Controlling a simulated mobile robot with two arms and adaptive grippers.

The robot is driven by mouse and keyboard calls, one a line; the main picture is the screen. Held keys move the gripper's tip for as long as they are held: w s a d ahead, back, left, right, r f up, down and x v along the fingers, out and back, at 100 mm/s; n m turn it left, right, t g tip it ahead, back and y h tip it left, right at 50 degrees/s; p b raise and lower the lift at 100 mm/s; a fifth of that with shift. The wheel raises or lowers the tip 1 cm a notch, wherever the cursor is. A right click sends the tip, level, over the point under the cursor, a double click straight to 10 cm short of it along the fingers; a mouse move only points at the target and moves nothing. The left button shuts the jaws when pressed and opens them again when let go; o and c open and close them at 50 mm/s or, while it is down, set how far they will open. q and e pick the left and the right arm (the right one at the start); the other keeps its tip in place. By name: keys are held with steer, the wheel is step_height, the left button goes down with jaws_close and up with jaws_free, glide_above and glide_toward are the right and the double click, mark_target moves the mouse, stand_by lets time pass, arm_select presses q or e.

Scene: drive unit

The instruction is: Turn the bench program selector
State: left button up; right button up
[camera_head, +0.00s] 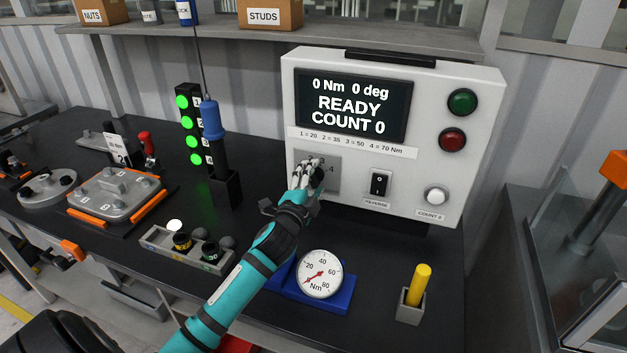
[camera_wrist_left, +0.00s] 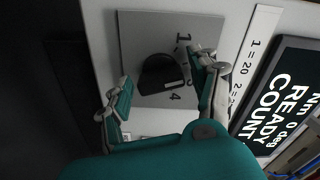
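The program selector is a black knob (camera_wrist_left: 160,76) on a grey square plate (camera_head: 333,180) low on the left of the white control box (camera_head: 447,110). My left gripper (camera_head: 313,166) is in front of the plate and hides the knob in the head view. In the left wrist view the gripper's two fingers (camera_wrist_left: 158,66) are spread on either side of the knob, with a gap visible at the left finger; contact at the right finger is unclear. Numbers ring the knob, partly covered by that finger. The display (camera_head: 352,104) reads READY, COUNT 0. My right gripper is out of view.
A black reverse switch (camera_head: 379,184) and a white count button (camera_head: 436,196) are right of the plate. A dial gauge (camera_head: 320,274) on a blue base sits below my forearm. A blue-topped tool (camera_head: 211,120) stands in a holder to the left.

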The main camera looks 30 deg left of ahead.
arm_select(q)
steer(key=v, duration=1.2)
stand_by(0.6)
